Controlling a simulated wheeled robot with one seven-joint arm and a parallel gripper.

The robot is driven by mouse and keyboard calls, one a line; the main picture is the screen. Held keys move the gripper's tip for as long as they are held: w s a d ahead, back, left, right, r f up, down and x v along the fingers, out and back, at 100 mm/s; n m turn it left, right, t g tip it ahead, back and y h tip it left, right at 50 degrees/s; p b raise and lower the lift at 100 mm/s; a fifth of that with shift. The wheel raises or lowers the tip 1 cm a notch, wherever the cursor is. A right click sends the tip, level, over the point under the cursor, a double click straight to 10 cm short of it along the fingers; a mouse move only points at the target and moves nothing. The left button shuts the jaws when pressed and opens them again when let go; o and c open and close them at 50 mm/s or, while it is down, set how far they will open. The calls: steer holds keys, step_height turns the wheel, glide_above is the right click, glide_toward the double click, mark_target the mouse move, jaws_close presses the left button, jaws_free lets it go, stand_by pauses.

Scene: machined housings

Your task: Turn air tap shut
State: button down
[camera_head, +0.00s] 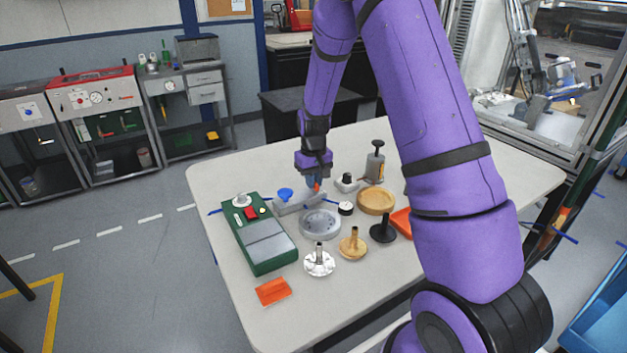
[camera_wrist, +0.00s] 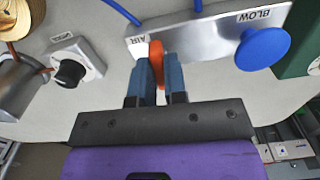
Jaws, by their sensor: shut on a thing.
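The air tap's orange lever (camera_wrist: 156,52) stands at the AIR end of a grey metal block (camera_wrist: 205,37). In the wrist view the lever runs crosswise to the block's long side, beside the AIR label. My gripper (camera_wrist: 158,68) has its two blue fingers shut on the lever, one on each side. The fingers hide part of the lever and its pivot. A round blue knob (camera_wrist: 263,45) sits at the block's BLOW end. In the head view my gripper (camera_head: 315,181) points down at the block (camera_head: 298,203), and only a bit of orange shows.
A small block with a black knob (camera_wrist: 70,72) stands left of the tap in the wrist view. In the head view a grey round housing (camera_head: 320,223), a wooden dish (camera_head: 376,201) and a green case (camera_head: 256,220) stand close by. Blue hoses leave the block.

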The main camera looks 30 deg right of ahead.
steer(key=m, duration=0.8)
steer(key=shift+m, duration=0.4)
steer(key=m, duration=0.4)
steer(key=shift+m, duration=2.1)
steer(key=c, duration=1.2)
jaws_free()
steer(key=shift+o, duration=0.2)
steer(key=shift+r, duration=0.1)
